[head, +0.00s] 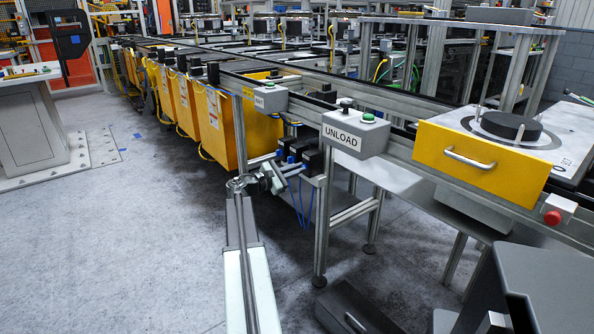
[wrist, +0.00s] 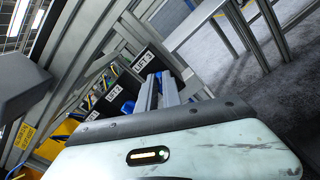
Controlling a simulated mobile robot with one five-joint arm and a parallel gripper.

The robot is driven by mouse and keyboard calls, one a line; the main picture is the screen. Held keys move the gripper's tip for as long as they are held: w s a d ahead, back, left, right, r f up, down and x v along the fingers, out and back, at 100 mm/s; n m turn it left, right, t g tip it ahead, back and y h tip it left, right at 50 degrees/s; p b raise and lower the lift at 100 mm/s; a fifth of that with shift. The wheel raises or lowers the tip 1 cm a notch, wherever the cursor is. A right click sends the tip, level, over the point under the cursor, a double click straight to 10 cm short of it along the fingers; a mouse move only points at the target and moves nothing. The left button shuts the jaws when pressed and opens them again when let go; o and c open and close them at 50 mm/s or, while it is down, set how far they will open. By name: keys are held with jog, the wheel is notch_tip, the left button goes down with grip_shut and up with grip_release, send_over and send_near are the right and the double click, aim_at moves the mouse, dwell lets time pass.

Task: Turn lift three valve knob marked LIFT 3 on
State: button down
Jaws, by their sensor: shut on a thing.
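In the wrist view the black valve block marked LIFT 3 (wrist: 142,61) stands just beyond my gripper (wrist: 160,80). The two grey fingers are shut on the blue LIFT 3 knob (wrist: 178,74), which is mostly hidden between and behind them; its turned position cannot be read. The block marked LIFT 2 (wrist: 113,93) is to the left, with its own blue knob (wrist: 128,107) free beside my fingers. In the head view my gripper (head: 291,171) reaches the row of black valve blocks (head: 312,160) under the conveyor rail, too small there to read.
A grey UNLOAD button box (head: 357,133) hangs above and right of the valves. An aluminium post (head: 322,220) stands right beside them, with blue hoses (head: 300,205) hanging below. Yellow panels (head: 215,122) line the conveyor to the left. The floor (head: 130,240) at left is clear.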

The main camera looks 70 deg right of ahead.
jog(key=m, duration=1.1)
jog(key=shift+f+b, duration=0.25)
jog(key=shift+b, duration=0.05)
jog(key=shift+m, duration=0.4)
jog(key=c, duration=1.5)
grip_release()
jog(key=shift+a, duration=0.1)
jog(key=v, duration=0.7)
jog(key=shift+w+a+f, duration=0.1)
jog(key=shift+w+a, duration=0.1)
jog(key=shift+a, duration=0.15)
